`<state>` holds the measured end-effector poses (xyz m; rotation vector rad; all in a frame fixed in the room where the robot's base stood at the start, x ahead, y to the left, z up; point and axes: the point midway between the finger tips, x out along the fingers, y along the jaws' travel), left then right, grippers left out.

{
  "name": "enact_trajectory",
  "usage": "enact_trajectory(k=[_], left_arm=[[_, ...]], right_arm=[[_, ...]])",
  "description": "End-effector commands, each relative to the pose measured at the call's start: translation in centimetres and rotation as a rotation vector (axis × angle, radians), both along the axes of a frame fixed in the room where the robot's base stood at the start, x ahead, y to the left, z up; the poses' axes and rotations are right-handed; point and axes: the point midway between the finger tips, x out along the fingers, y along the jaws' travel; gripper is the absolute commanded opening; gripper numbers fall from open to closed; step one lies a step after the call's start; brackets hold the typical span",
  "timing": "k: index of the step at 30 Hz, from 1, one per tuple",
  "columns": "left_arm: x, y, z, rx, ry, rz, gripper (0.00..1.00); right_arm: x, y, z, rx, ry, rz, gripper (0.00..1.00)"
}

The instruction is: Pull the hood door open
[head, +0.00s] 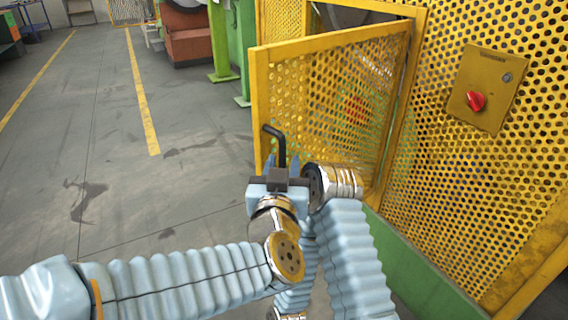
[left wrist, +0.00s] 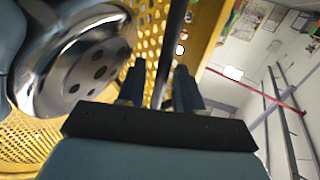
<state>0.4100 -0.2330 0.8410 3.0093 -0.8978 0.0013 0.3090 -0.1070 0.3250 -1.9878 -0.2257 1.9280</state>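The hood door (head: 330,100) is a yellow perforated panel in a yellow frame. It stands ajar, its free left edge swung out from the guard. A black bent handle (head: 281,150) is on that edge. My left gripper (head: 281,170) is at the handle's lower part. In the left wrist view, the two dark fingers (left wrist: 161,88) stand apart with the dark handle bar (left wrist: 173,45) between them. Small gaps show beside the bar, so the gripper looks open around it. My right arm's gripper cannot be made out in either view.
The fixed yellow guard (head: 440,150) with a red switch (head: 475,101) on a box stands to the right. Green posts (head: 220,45) stand behind the door. Grey floor (head: 110,190) with yellow lines is clear to the left. My other arm's links are close beside the left gripper.

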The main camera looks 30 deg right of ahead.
Motion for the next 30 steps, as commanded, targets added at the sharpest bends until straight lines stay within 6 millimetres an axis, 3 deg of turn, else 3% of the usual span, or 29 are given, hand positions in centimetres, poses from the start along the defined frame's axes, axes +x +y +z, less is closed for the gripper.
enact_trajectory(k=[9, 15, 21, 30], left_arm=[[-6.4, 4.1, 0.0, -0.002, -0.003, -0.004, 0.35], [-9.5, 6.0, 0.0, -0.002, -0.002, -0.005, 0.35], [-10.6, 6.7, 0.0, -0.002, -0.001, -0.004, 0.35], [-10.6, 6.8, 0.0, -0.001, -0.002, -0.003, 0.35]], right_arm=[[0.0, 0.0, -0.8, -0.001, 0.000, -0.001, 0.43], [0.0, 0.0, -0.9, -0.001, 0.000, -0.002, 0.43], [0.0, 0.0, -0.9, -0.001, 0.000, -0.002, 0.43], [0.0, 0.0, -0.9, -0.001, 0.000, -0.002, 0.43]])
